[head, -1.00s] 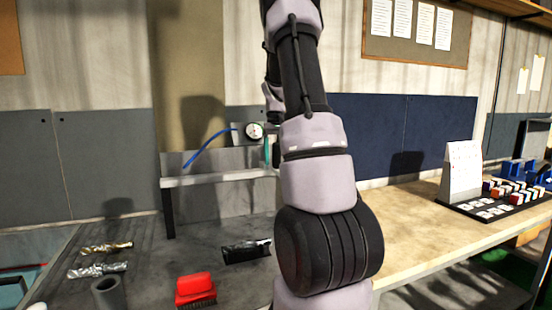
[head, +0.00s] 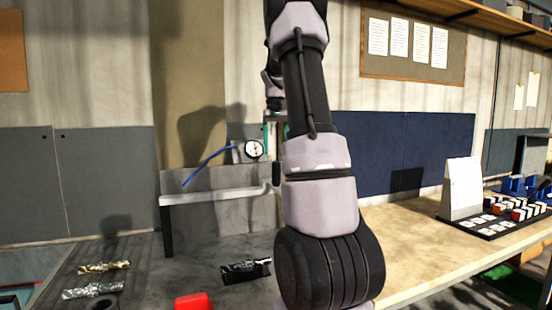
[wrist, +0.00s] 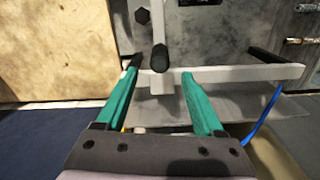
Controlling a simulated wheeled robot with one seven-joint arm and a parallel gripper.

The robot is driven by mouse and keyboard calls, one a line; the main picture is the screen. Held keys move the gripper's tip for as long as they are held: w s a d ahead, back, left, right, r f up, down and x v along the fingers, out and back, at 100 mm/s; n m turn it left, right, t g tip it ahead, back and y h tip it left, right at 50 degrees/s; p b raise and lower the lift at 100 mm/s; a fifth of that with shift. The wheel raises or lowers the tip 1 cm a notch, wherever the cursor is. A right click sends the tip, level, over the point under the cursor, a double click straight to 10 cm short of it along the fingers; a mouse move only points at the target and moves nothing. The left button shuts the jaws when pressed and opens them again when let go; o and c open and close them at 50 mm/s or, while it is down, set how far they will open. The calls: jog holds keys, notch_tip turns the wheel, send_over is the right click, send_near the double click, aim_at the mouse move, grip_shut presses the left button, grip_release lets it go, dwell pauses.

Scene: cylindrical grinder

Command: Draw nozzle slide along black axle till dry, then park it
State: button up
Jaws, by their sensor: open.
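A pale rail (head: 215,197) runs level on a dark post in front of the grey back panel; it also crosses the wrist view (wrist: 235,74). A short black cylinder with a rounded end (wrist: 160,56) stands in front of the rail; I cannot tell whether it is the axle or a part of the nozzle slide. My gripper (wrist: 160,68) is open, with its green fingers on either side of that cylinder and a gap to each. In the head view my gripper (head: 277,130) is partly hidden by my arm. No drops of liquid can be made out.
A blue hose (head: 208,164) curves up to a round gauge (head: 254,149) by the rail. A wooden table (head: 430,232) with a white stand (head: 461,188) is at right.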

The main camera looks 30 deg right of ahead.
aim_at(276, 187)
jog(key=shift+r, duration=0.2)
jog(key=m, duration=0.3)
jog(key=shift+s+d, duration=0.1)
jog(key=shift+f+m, duration=0.1)
jog(key=shift+m, duration=0.2)
jog(key=shift+f, duration=0.25)
notch_tip(276, 187, down, 10)
jog(key=shift+f, duration=0.15)
